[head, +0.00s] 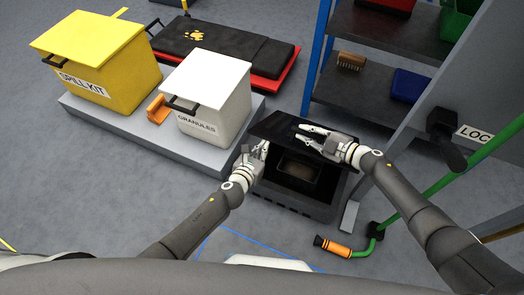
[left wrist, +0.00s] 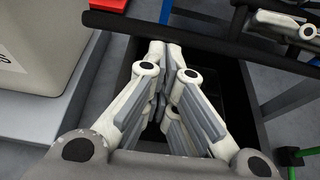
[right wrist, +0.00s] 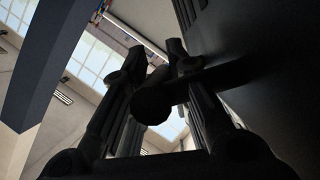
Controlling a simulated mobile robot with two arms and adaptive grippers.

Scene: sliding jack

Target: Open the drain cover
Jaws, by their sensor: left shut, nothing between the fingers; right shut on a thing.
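The drain cover (head: 272,124) is a dark panel raised and tilted at the back of a dark grey drain box (head: 292,201). The box's opening shows below it, with a brownish patch inside. My right gripper (head: 306,134) is at the cover. In the right wrist view it is shut on a dark round handle (right wrist: 152,102) that joins a dark panel. My left gripper (head: 262,148) is at the left side of the opening, shut and empty. In the left wrist view its closed fingers (left wrist: 160,95) hang over the dark opening, and the cover's edge (left wrist: 150,27) crosses behind them.
A white granules bin (head: 205,95) and a yellow spill kit bin (head: 95,65) stand on a grey platform at left. A shelf (head: 375,55) stands behind right. A green pipe with an orange grip (head: 332,246) is at right. Floor is clear at lower left.

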